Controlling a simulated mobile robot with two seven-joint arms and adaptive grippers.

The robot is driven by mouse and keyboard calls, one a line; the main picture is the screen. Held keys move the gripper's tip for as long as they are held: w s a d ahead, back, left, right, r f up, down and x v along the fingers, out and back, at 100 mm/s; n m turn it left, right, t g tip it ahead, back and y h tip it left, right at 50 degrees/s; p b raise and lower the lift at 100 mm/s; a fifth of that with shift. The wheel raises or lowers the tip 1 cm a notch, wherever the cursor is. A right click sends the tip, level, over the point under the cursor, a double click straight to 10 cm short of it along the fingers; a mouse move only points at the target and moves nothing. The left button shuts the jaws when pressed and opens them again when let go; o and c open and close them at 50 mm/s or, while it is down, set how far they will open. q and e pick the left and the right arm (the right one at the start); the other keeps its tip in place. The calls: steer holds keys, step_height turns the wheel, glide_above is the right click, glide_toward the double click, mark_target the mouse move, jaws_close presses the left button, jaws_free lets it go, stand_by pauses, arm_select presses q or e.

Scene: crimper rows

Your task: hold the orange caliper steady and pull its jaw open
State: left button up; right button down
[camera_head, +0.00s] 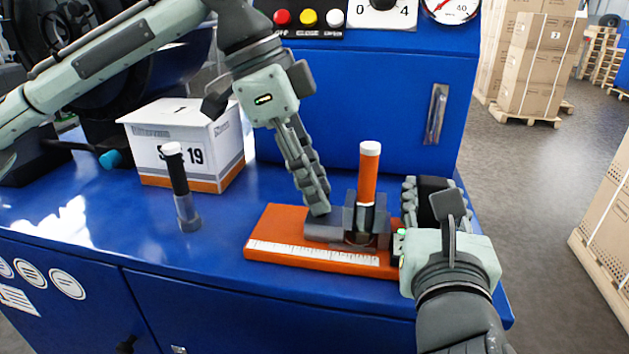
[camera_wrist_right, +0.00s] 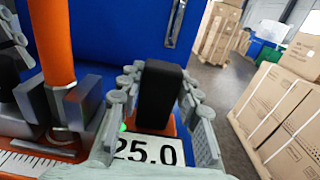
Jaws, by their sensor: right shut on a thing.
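The orange caliper has a flat base plate (camera_head: 278,228) with a white scale along its front edge. A dark grey jaw block (camera_head: 352,222) sits on the plate, with an upright orange handle (camera_head: 368,178) with a white top, also visible in the right wrist view (camera_wrist_right: 50,45). My right gripper (camera_head: 432,198) is shut on a black grip block (camera_head: 434,190) at the plate's right end. A display reading 25.0 (camera_wrist_right: 145,152) is beside this grip. My left gripper (camera_head: 318,208) points down, its fingers close together, tips left of the orange handle at the grey block. Contact there is unclear.
A black post with a white top (camera_head: 177,175) stands on the blue bench to the left. A white and orange carton (camera_head: 190,140) is behind it. A blue cabinet (camera_head: 385,100) with gauges rises behind the caliper. The bench front left is clear.

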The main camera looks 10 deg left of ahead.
arm_select(q)
jaws_close()
steer(key=shift+a, duration=1.2)
steer(key=shift+o, duration=2)
jaws_free()
steer(key=v, duration=1.2)
